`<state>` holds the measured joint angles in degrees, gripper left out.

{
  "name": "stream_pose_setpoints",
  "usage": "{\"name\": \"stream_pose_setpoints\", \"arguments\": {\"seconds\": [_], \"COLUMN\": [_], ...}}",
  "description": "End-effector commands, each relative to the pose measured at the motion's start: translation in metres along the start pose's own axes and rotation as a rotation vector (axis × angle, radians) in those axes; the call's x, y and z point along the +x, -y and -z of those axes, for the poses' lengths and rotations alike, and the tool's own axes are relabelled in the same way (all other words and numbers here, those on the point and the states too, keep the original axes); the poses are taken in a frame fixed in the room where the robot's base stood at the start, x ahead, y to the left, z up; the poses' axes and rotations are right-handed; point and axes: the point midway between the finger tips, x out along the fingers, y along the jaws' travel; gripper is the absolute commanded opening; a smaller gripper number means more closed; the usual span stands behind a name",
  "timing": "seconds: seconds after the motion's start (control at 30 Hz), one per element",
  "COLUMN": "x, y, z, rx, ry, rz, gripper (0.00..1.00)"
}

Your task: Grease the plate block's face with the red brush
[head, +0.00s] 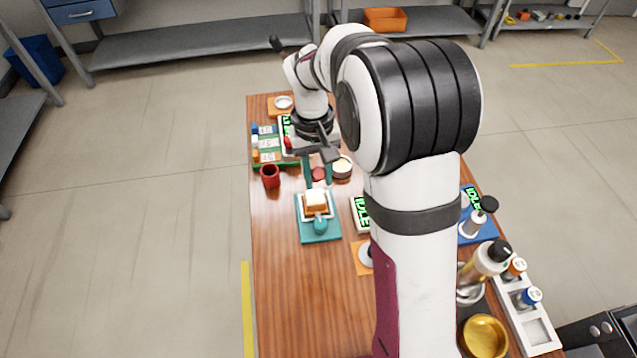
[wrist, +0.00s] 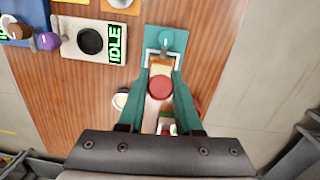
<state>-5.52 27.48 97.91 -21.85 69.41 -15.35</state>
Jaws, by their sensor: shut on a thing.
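My gripper (head: 318,173) is shut on the red brush (wrist: 160,88). Its round red end shows between the teal fingers in the wrist view, and a small red part of it (head: 318,174) shows in the head view. The brush's bristles are hidden. The plate block (head: 316,198), orange with a pale top, sits in a light frame on a teal base (head: 320,238) with a rounded teal knob. My gripper is just behind the block in the head view. In the wrist view the brush overlaps the block's near edge (wrist: 160,69); I cannot tell whether they touch.
A small bowl of pale stuff (head: 343,167) stands right of the gripper, and a red cup (head: 270,177) stands left. A device reading IDLE (head: 361,214) is right of the base. Bottles and a gold bowl (head: 484,336) stand at front right. The table's front left is clear.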

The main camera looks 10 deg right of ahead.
Motion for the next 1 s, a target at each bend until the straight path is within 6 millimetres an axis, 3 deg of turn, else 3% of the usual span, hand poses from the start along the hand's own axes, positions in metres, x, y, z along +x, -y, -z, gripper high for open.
{"name": "stream_pose_setpoints", "arguments": {"seconds": [0.17, 0.47, 0.7, 1.0], "x": [-0.018, -0.021, -0.047, -0.05], "y": [-0.001, -0.001, -0.002, -0.002], "z": [-0.001, -0.002, -0.003, -0.004], "rx": [0.0, 0.0, 0.001, 0.001], "ry": [-0.001, -0.001, -0.003, 0.0], "rz": [0.0, 0.0, 0.0, 0.0], "gripper": [0.0, 0.0, 0.0, 0.0]}}
